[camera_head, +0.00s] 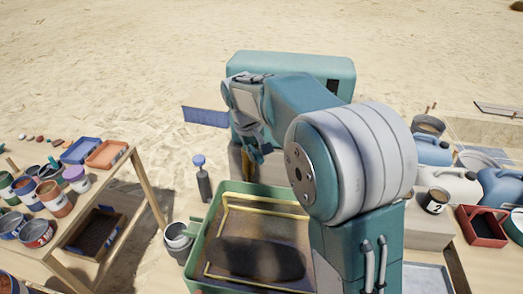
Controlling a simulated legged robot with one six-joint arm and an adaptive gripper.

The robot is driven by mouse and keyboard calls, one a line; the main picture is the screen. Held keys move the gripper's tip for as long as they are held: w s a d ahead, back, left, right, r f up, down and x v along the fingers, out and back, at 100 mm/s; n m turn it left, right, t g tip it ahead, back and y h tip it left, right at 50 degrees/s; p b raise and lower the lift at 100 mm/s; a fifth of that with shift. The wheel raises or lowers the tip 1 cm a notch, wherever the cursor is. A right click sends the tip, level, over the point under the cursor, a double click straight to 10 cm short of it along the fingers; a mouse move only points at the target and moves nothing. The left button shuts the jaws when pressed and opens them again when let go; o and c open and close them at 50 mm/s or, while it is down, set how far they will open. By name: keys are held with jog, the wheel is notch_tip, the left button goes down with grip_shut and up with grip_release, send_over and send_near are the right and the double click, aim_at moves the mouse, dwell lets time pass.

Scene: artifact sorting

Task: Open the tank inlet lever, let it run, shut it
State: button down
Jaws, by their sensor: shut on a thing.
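A teal tank (338,66) stands behind my arm at the upper middle. A green-rimmed basin (206,225) lies below it, with a yellow tube frame (262,206) and brownish contents. My gripper (260,153) points down in front of the tank, beside a brass-coloured upright part (247,168) above the basin's far edge. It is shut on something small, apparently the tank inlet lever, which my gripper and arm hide. The lever's position and any water flow cannot be made out. A dark shadow covers the middle of the basin.
A wooden table (140,190) at left carries paint cans and blue and orange trays. A dark bottle with a blue top (202,180) and a grey bucket (178,240) stand left of the basin. Jugs (447,185) and a red tray (482,226) crowd the right. Open sand lies behind.

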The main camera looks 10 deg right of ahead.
jog(key=shift+s+a+f+m+g, duration=0.15)
jog(key=shift+a+m, duration=0.3)
jog(key=shift+m, duration=0.4)
jog(key=shift+w+a+r+m+g, duration=0.1)
jog(key=shift+a+m+g, duration=0.1)
jog(key=shift+a+m, duration=0.45)
jog(key=shift+s+a+f+m+g, duration=0.15)
jog(key=shift+a+m, duration=0.15)
jog(key=shift+m, duration=0.7)
jog(key=shift+w, duration=0.1)
jog(key=c, duration=0.6)
grip_release()
jog(key=shift+o, duration=0.2)
jog(key=shift+a+r, duration=0.1)
notch_tip(320, 180, up, 12)
jog(key=a, duration=0.2)
jog(key=shift+w+a, duration=0.2)
jog(key=shift+w, duration=0.1)
